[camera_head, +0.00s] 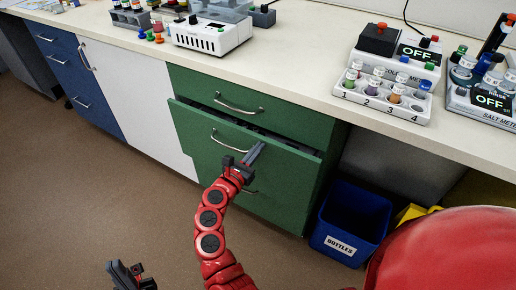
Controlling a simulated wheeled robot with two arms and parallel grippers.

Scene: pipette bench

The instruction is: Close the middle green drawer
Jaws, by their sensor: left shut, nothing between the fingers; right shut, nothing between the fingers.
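The green cabinet's middle drawer (190,132) is pulled partly out, with a dark gap showing behind its top edge. Its silver handle (226,146) faces me. The top green drawer (185,82) above it is shut. My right gripper (258,149) is shut and empty, in front of the middle drawer's face just right of the handle. I cannot tell whether it touches the face. It hides part of the drawer front and of the lower handle (249,190). My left gripper (113,268) is low at the bottom left, shut and empty, away from the cabinet.
A blue bottle bin (350,222) stands on the floor right of the green cabinet. A white cabinet (130,100) and blue drawers (75,80) are to the left. The countertop (290,75) carries meters and vials. The floor (90,190) before the cabinets is clear.

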